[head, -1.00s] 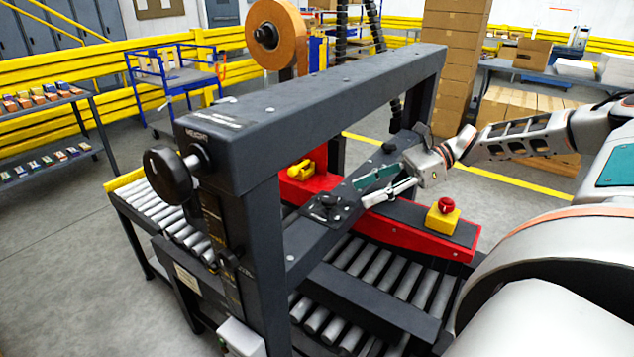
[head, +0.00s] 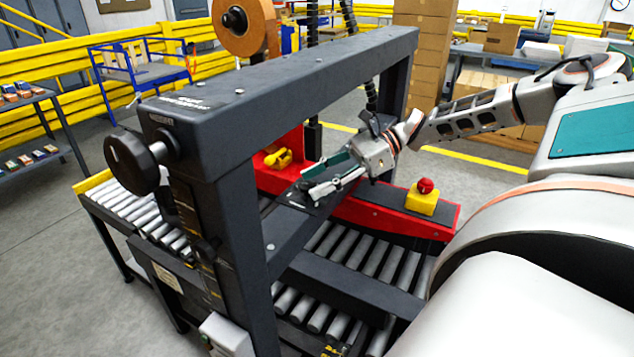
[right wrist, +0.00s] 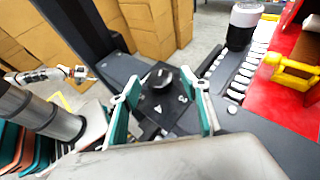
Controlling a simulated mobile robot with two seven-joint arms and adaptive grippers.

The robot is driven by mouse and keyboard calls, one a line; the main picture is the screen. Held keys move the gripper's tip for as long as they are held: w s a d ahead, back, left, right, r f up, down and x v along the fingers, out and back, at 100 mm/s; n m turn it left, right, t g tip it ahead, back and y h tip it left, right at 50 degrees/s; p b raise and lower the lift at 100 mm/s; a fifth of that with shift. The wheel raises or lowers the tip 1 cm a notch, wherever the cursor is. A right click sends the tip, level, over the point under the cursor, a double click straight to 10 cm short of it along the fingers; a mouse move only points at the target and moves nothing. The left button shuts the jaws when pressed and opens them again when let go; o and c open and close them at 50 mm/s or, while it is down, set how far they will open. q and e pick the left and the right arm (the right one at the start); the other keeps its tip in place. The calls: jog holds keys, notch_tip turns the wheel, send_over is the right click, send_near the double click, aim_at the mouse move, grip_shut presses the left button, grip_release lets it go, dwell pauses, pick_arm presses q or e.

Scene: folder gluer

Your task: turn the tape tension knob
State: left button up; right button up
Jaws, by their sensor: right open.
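The tape tension knob (right wrist: 160,79) is a small black knob on a dark plate with pale marks. In the right wrist view it shows between the two teal-padded fingers of my right gripper (right wrist: 158,88), which is open, with a gap on either side. In the head view my right gripper (head: 308,182) is over that plate on the machine's crossbar and hides most of the knob. I cannot tell how far the fingertips reach down beside it. A small white arm end, seemingly my left gripper (right wrist: 84,73), shows at left in the right wrist view, its jaws too small to tell.
The dark machine frame (head: 290,85) spans above, with a large black handwheel (head: 132,162) at its left. A red side rail (head: 385,213) carries a yellow box with a red button (head: 424,190). Rollers (head: 330,300) lie below. A tape roll (head: 243,25) stands behind.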

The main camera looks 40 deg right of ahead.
jog(key=c, duration=1.1)
